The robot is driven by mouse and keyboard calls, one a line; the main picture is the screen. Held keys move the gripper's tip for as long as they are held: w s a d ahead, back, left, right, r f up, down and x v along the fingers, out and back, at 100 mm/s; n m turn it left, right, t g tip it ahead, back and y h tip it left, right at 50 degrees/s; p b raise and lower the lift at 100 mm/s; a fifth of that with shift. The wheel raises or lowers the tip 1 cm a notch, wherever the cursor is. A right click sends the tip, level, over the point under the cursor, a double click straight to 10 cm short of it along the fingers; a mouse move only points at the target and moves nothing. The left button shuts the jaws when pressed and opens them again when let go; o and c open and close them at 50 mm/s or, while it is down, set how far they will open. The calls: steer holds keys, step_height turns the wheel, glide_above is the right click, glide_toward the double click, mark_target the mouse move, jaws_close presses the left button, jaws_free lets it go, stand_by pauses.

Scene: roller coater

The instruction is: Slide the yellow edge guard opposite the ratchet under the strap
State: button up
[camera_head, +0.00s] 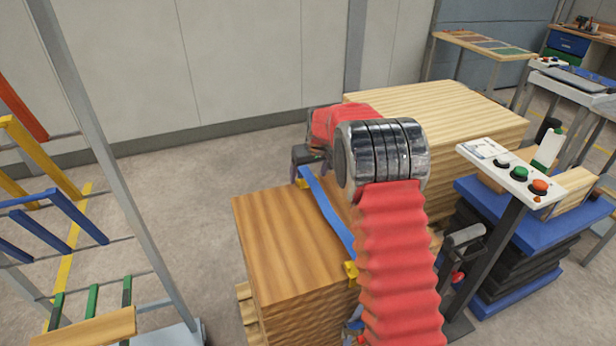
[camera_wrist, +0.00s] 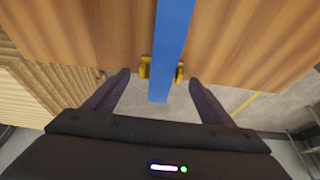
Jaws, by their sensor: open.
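A stack of wooden boards (camera_head: 290,235) has a blue strap (camera_head: 326,212) running across its top. One yellow edge guard (camera_head: 303,183) is at the far edge, partly hidden by my gripper (camera_head: 308,158). In the wrist view this guard (camera_wrist: 145,68) shows on both sides of the strap (camera_wrist: 172,35), at the board edge, with the strap over its middle. My open gripper (camera_wrist: 159,78) has one finger on each side of the strap and guard, apart from both. A second yellow guard (camera_head: 351,272) sits under the strap at the near edge. The ratchet is not clearly visible; my arm hides part of that side.
A lighter wood stack (camera_head: 440,110) stands behind my arm. A control panel (camera_head: 512,172) on a post and a blue lift platform (camera_head: 530,275) are to the right. A rack (camera_head: 100,150) stands left. Floor is free between rack and stack.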

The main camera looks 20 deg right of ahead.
steer(key=v, duration=1.2)
steer(key=shift+s, duration=0.25)
